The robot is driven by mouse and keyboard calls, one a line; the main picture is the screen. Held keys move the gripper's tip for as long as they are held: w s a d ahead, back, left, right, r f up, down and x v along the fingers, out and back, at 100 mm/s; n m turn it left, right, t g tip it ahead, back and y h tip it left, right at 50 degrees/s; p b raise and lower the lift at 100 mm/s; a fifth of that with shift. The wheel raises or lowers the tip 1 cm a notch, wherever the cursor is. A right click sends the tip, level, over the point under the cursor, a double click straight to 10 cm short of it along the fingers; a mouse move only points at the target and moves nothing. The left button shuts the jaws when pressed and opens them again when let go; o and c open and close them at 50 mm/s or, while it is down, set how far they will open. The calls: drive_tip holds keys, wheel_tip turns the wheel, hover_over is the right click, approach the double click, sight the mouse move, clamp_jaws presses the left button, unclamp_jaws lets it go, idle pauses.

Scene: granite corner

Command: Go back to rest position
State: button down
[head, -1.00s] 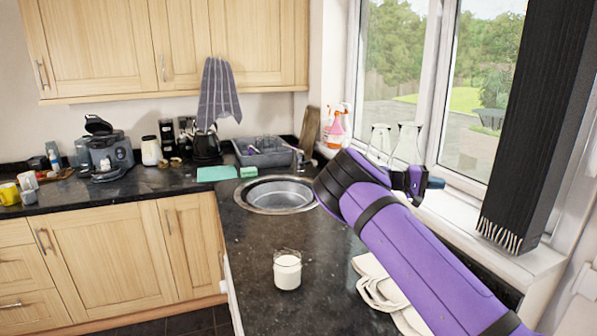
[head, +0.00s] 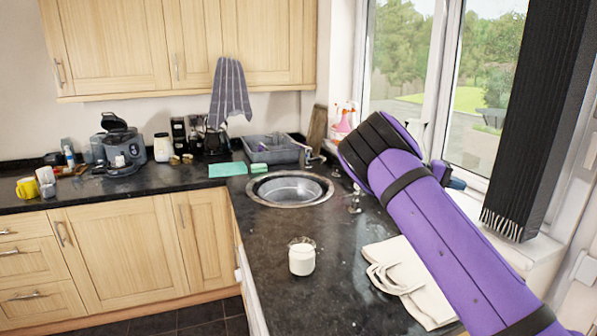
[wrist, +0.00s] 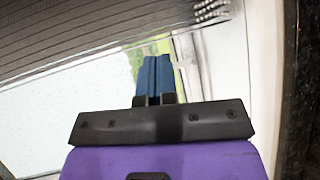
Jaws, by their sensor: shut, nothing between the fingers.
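My gripper (wrist: 157,78) shows in the wrist view with its two blue fingers together and nothing between them. It points toward the bright window and the dark blind. In the head view my purple arm rises from the lower right in front of the window. There, only a bit of blue shows behind the arm, and the rest of the gripper is hidden.
A glass of white liquid (head: 302,257) stands on the dark counter (head: 335,230), left of my arm. A cream cloth bag (head: 415,285) lies beneath the arm. The sink (head: 290,189) is behind. A dark blind (head: 545,110) hangs at the right.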

drive_tip(key=s+r+t+y, duration=0.1)
drive_tip(key=s+r+y, duration=0.35)
drive_tip(key=s, duration=0.45)
drive_tip(key=s+r+t+y, duration=0.1)
drive_tip(key=s+r+y, duration=0.3)
drive_tip(key=s, duration=0.5)
drive_tip(key=s+a+r+n+t+y, duration=0.1)
drive_tip(key=s+a, duration=0.4)
drive_tip(key=s, duration=0.5)
drive_tip(key=s+a+r+n+t+y, duration=0.1)
drive_tip(key=s+a+r+t+y, duration=0.2)
drive_tip(key=s+a, duration=0.3)
drive_tip(key=s+a+r+t+y, duration=0.2)
drive_tip(key=s+a, duration=0.3)
drive_tip(key=s, duration=1)
drive_tip(key=shift+s+a+n+t+y, duration=0.2)
drive_tip(key=shift+s+n+t+y, duration=0.2)
drive_tip(key=shift+t, duration=0.1)
drive_tip(key=shift+w+f, duration=0.1)
drive_tip(key=shift+w, duration=0.7)
